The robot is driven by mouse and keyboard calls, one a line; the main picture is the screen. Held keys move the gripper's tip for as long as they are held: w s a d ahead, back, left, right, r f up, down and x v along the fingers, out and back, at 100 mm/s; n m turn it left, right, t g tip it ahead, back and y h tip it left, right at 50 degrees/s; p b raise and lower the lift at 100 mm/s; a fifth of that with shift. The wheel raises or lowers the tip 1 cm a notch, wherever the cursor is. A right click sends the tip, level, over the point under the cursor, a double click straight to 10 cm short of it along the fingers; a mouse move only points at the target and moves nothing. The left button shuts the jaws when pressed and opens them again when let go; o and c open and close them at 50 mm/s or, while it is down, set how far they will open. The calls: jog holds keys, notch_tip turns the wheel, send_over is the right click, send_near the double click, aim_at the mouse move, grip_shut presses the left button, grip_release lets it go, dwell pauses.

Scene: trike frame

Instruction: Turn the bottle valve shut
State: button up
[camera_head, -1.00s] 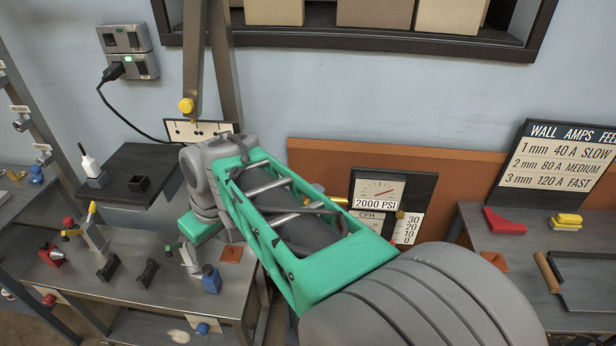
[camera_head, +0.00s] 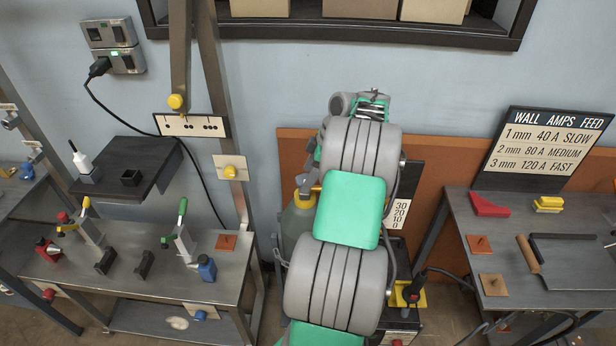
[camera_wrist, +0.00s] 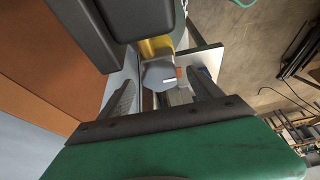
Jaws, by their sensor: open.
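The gas bottle (camera_head: 298,225) stands at the wall, partly hidden behind my arm. Its brass valve (camera_head: 304,190) shows just left of the arm. In the wrist view, the grey valve knob (camera_wrist: 160,74), with a small white mark, lies ahead between my fingers, with yellow brass (camera_wrist: 157,46) beyond it. My gripper (camera_wrist: 162,82) is open, one dark finger on each side of the knob. Gaps show beside the knob, and I cannot tell whether either finger touches it. In the head view my fingers are mostly hidden by my arm.
A dark gauge panel (camera_head: 408,185) stands right of my arm against the orange board (camera_head: 440,185). A bench with clamps (camera_head: 150,285) is at the left, and a bench with a sign (camera_head: 555,150) at the right. In the wrist view a dark block (camera_wrist: 75,25) is close by at upper left.

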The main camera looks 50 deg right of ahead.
jog(key=shift+w+a+f, duration=0.1)
jog(key=shift+f, duration=0.2)
jog(key=shift+c, duration=0.3)
jog(key=c, duration=1.3)
